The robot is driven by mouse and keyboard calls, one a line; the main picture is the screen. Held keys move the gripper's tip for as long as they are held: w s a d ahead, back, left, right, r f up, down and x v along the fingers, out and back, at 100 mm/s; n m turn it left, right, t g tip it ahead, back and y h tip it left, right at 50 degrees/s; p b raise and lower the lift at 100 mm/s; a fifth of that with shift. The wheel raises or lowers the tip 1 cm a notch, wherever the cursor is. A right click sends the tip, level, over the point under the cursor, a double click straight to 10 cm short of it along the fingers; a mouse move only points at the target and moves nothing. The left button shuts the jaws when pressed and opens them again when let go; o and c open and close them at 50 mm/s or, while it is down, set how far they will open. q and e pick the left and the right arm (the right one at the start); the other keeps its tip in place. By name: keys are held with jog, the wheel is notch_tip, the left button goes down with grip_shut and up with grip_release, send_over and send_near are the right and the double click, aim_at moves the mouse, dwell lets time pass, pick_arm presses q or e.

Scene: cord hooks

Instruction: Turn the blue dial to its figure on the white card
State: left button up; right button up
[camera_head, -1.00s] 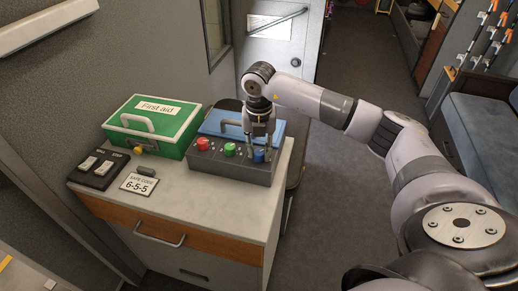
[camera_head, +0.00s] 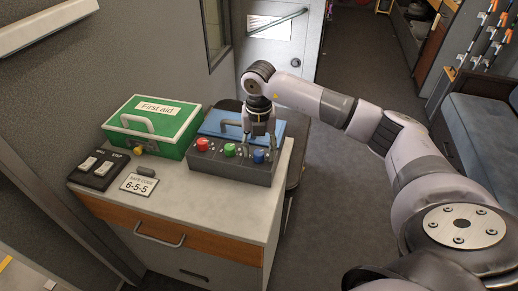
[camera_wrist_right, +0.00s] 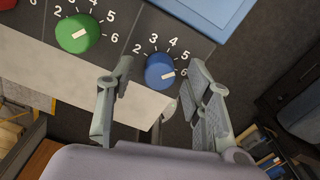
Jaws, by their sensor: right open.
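The blue dial (camera_head: 258,156) is the rightmost of three dials on the dark front panel of a blue-lidded box (camera_head: 232,171). In the right wrist view the blue dial (camera_wrist_right: 158,72) has a pale pointer mark directed right, near its 6. My right gripper (camera_head: 259,143) is open just above the blue dial. Its fingers (camera_wrist_right: 161,68) stand on either side of the dial in the wrist view, seemingly clear of it. The white card (camera_head: 138,185) on the cabinet top reads "SAFE CODE 6-5-5". My left gripper is not seen.
A red dial (camera_head: 203,144) and a green dial (camera_head: 229,149) sit left of the blue one. The green first aid box (camera_head: 153,125) and a dark switch block (camera_head: 98,169) stand further left. The cabinet top's front strip (camera_head: 205,205) is bare.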

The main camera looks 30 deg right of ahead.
aim_at(259, 152)
notch_tip(259, 152, up, 12)
dwell(0.4)
jog(key=shift+f, duration=0.15)
